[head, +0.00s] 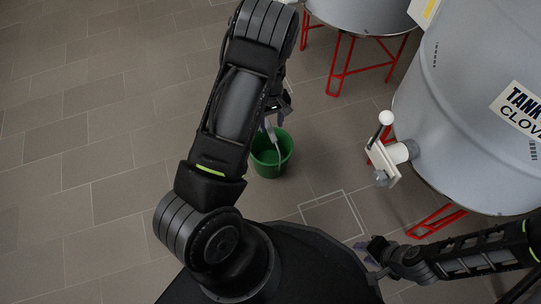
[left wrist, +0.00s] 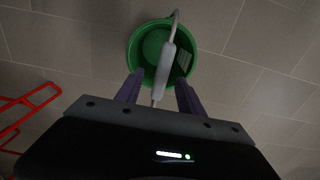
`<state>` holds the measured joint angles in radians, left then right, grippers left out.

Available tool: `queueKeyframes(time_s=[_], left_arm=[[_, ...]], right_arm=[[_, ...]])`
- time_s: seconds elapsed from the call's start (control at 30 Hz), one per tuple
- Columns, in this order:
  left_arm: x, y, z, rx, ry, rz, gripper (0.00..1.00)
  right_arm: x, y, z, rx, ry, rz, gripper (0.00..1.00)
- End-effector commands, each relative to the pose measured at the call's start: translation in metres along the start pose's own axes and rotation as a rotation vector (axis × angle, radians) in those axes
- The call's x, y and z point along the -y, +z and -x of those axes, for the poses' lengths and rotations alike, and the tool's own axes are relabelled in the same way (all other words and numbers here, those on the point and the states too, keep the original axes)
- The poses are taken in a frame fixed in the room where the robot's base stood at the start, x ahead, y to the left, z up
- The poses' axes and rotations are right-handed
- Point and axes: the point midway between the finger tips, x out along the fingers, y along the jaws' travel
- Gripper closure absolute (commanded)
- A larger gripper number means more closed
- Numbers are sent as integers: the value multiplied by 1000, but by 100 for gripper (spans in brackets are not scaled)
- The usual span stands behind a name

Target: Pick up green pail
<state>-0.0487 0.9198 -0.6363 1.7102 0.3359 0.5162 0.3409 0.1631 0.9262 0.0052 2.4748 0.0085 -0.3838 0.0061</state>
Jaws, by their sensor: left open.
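The green pail (head: 266,163) stands on the tiled floor, just beyond my left arm in the head view. In the left wrist view the pail (left wrist: 134,48) is seen from above, with its pale handle and thick grip (left wrist: 165,66) raised across the opening. My left gripper (left wrist: 159,95) is open, and the near end of the handle shows between its two purple fingers. In the head view the left gripper (head: 272,112) is partly hidden by its own arm, above the pail. My right gripper (head: 367,250) is low at the right, away from the pail; its jaw opening is unclear.
A large grey tank (head: 470,90) on red legs, with a valve and white-knobbed lever (head: 386,118), stands at the right. Another tank (head: 362,12) on a red stand (head: 345,75) is behind. A pale square outline (head: 333,197) marks the floor. The left floor is clear.

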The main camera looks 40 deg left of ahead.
Motion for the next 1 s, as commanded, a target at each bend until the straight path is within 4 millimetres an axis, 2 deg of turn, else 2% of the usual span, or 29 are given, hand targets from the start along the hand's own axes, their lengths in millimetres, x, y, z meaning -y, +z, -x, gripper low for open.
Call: queueKeyframes(time_s=[0.17, 0.4, 0.77, 1.0], left_arm=[[0, 1, -3, 1, 0, -1, 55], [1, 1, -27, 0, -1, -1, 55], [1, 1, -30, 0, -1, -2, 55], [4, 1, -65, 1, -2, -3, 55]], right_arm=[[0, 0, -1, 0, 0, 0, 64], [-4, 0, -12, -4, 0, 0, 64], [-4, -1, -14, -6, 0, 0, 64], [-12, -2, -39, -15, 0, -1, 64]])
